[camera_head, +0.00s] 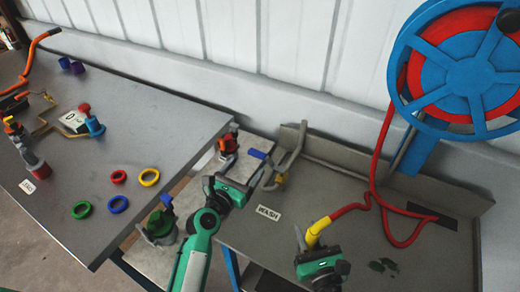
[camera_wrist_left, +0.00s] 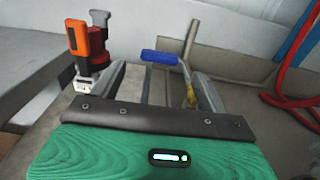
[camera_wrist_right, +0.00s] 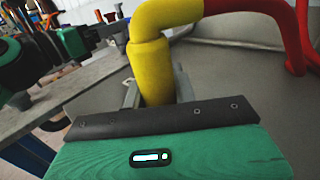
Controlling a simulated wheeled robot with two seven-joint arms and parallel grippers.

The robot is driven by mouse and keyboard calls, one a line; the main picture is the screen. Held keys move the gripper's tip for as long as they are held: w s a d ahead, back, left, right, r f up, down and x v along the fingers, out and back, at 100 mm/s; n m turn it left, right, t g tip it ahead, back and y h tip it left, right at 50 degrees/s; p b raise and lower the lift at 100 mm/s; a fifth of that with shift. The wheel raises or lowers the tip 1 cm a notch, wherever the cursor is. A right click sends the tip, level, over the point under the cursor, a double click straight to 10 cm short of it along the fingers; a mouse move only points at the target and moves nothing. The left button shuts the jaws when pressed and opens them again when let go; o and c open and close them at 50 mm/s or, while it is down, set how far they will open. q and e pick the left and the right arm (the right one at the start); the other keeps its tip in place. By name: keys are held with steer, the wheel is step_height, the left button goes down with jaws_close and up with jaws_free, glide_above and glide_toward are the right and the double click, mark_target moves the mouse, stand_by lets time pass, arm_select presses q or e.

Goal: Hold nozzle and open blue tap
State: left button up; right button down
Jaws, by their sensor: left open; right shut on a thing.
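The yellow nozzle (camera_head: 317,230) is at the end of the red hose. My right gripper (camera_head: 302,240) is shut on it above the wash tray; in the right wrist view the yellow nozzle (camera_wrist_right: 150,75) stands between the fingers. The blue tap (camera_head: 257,154) is a small blue lever on a pipe fitting at the left of the wash tray. My left gripper (camera_head: 240,174) is open and apart from it. In the left wrist view the blue tap (camera_wrist_left: 158,57) shows beyond the gap between the fingers (camera_wrist_left: 160,82), which holds nothing.
The red hose (camera_head: 378,150) runs from the blue reel (camera_head: 470,60) to the nozzle. A grey table (camera_head: 150,120) with coloured rings lies left. The wash tray (camera_head: 440,250) has free room at right.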

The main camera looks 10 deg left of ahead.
mark_target(255, 156)
arm_select(q)
steer(key=x, duration=0.9)
steer(key=shift+w+d, duration=0.15)
steer(key=shift+w, duration=0.2)
steer(key=shift+c, duration=0.3)
steer(key=c, duration=1.3)
steer(key=shift+w+d+m+g+h, duration=0.3)
steer(key=shift+m+g+h, duration=0.1)
steer(key=shift+m+h, duration=0.25)
steer(key=shift+w+d+m+g+h, duration=0.25)
steer(key=shift+m+g+h, duration=0.15)
steer(key=shift+h, duration=0.35)
steer(key=shift+w+d+m+g+h, duration=0.3)
steer(key=shift+m+g+h, duration=0.1)
steer(key=shift+m+h, duration=0.25)
steer(key=shift+c, duration=0.2)
steer(key=o, duration=1.4)
